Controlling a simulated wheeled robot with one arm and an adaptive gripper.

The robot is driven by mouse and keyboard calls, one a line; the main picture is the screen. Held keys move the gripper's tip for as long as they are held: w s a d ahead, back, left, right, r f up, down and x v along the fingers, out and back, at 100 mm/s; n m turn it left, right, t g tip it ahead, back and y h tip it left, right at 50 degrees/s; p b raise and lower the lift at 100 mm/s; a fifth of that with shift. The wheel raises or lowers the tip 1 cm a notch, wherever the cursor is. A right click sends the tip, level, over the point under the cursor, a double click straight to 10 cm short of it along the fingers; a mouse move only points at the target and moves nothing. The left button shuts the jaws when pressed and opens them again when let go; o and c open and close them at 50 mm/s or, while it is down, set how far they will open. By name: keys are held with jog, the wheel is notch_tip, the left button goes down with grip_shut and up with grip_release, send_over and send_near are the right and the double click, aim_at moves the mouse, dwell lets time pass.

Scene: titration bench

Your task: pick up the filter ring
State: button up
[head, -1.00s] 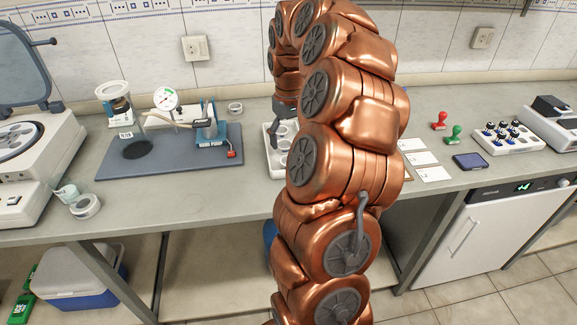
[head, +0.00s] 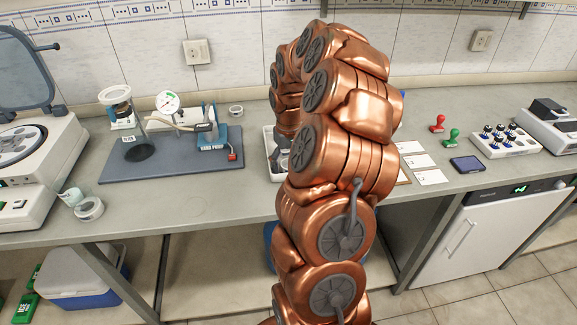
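I cannot tell for sure which object is the filter ring. A white tray (head: 270,168) stands at the centre of the bench, partly hidden behind my copper arm; its round white contents are mostly covered. My gripper (head: 283,142) shows only as a dark part low over this tray, and its fingertips are hidden, so its opening and any hold cannot be seen. A small pale ring-shaped piece (head: 236,111) lies on the bench behind the blue-grey mat. A larger pale ring-shaped roll (head: 89,209) lies at the bench's front left.
The blue-grey mat (head: 185,172) carries a gauge (head: 167,102), a hose and a blue stand. White cards (head: 430,177), stamps (head: 438,123) and a dark phone (head: 467,164) are at right. The bench front between mat and tray is clear.

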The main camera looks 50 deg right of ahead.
jog(key=c, duration=0.9)
jog(key=shift+c, duration=0.2)
